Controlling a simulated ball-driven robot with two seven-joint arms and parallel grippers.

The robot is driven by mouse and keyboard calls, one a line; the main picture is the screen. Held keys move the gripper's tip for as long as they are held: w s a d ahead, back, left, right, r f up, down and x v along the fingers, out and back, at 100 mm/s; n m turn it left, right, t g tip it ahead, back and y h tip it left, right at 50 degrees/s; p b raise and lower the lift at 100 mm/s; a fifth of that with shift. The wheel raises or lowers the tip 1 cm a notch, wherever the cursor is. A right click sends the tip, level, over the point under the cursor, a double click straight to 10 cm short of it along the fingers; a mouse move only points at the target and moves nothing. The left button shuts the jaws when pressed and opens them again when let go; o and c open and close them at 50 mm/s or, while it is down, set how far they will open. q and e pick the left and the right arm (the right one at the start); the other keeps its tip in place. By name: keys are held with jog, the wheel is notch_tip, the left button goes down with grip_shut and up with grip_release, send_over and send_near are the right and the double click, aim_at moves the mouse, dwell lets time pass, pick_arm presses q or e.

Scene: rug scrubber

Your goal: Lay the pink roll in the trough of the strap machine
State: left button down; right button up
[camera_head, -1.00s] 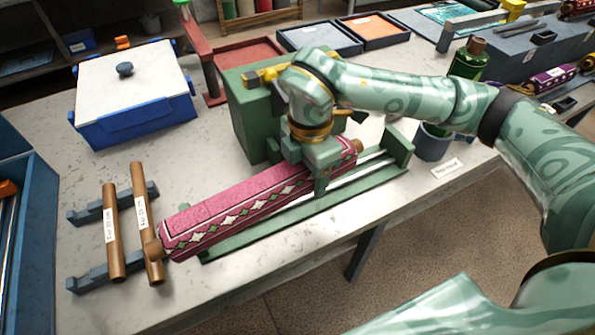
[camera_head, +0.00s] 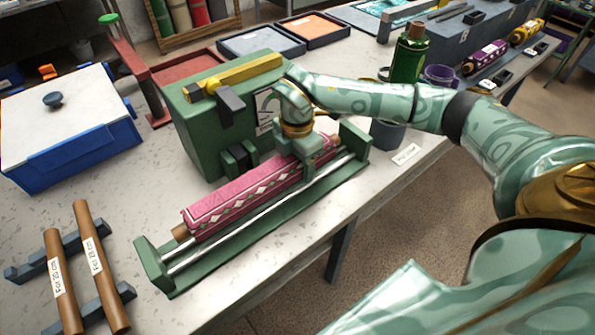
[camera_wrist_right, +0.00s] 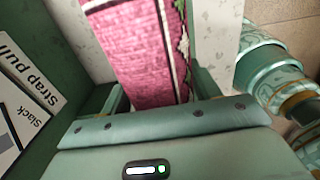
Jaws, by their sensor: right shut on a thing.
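The pink roll (camera_head: 245,196), with a band of white and green diamonds and brown core ends, is held lengthwise along the trough (camera_head: 215,268) of the green strap machine (camera_head: 215,130). The trough has two metal rods and upright end plates. The roll lies between the end plates as seen from above, towards the machine side. I cannot tell whether it touches the rods. My right gripper (camera_head: 306,160) is shut on the roll near its right end. In the right wrist view the roll (camera_wrist_right: 140,58) passes between the fingers. My left gripper is not in view.
Brown tubes (camera_head: 85,265) lie on a rack at the lower left. A blue box with a white lid (camera_head: 70,125) stands at the left. The table's front edge is close.

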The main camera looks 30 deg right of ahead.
jog(key=shift+w+d+f+b, duration=0.15)
jog(key=shift+f+b, duration=0.3)
jog(key=shift+f, duration=1.25)
jog(key=shift+f, duration=0.15)
jog(key=o, duration=1.5)
jog(key=shift+c, duration=0.2)
notch_tip(320, 180, up, 12)
jog(key=p, duration=0.2)
jog(key=shift+p, duration=0.4)
